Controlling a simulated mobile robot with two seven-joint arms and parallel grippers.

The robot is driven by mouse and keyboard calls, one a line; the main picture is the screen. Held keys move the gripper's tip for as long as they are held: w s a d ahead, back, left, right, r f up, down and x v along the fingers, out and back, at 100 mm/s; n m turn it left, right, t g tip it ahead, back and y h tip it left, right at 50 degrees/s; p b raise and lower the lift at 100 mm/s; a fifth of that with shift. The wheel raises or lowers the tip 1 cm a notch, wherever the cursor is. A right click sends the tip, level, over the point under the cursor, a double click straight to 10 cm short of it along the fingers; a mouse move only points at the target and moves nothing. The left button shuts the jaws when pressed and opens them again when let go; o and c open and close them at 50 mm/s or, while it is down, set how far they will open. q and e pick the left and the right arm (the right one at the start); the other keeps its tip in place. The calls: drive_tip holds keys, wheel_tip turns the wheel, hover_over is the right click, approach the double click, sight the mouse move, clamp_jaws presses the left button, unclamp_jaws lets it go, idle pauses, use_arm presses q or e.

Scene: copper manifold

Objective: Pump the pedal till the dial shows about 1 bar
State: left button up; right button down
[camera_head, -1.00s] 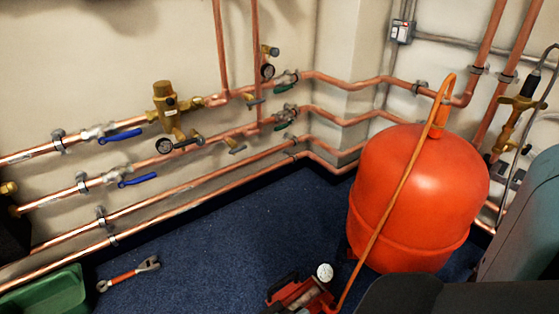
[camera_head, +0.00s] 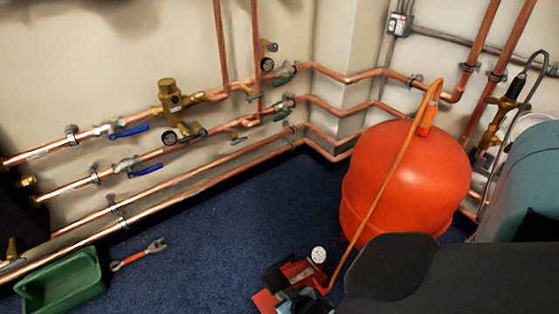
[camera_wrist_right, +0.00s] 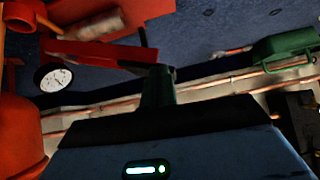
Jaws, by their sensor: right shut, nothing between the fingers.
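The red foot pump (camera_head: 305,272) stands on the blue floor at the bottom of the head view, with its white round dial (camera_head: 318,254) behind it. The dial also shows in the wrist view (camera_wrist_right: 56,77), but its reading is too small to tell. The red pedal (camera_wrist_right: 100,54) lies across the upper left of the wrist view. My right gripper (camera_wrist_right: 158,72) is shut and empty, its tips close to the pedal's end; I cannot tell whether they touch. In the head view the right gripper (camera_head: 292,300) covers part of the pump. My left gripper is not in view.
An orange hose runs from the pump to the big red tank (camera_head: 405,185). A green tray (camera_head: 62,282) and a red-handled wrench (camera_head: 138,255) lie at the left. Copper pipes (camera_head: 200,155) line the wall. The middle floor is clear.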

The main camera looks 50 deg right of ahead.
drive_tip(key=p+v, duration=0.1)
drive_tip(key=v, duration=0.3)
drive_tip(key=shift+s+a+r+p, duration=0.1)
drive_tip(key=shift+r+p, duration=0.05)
drive_tip(key=shift+p, duration=0.25)
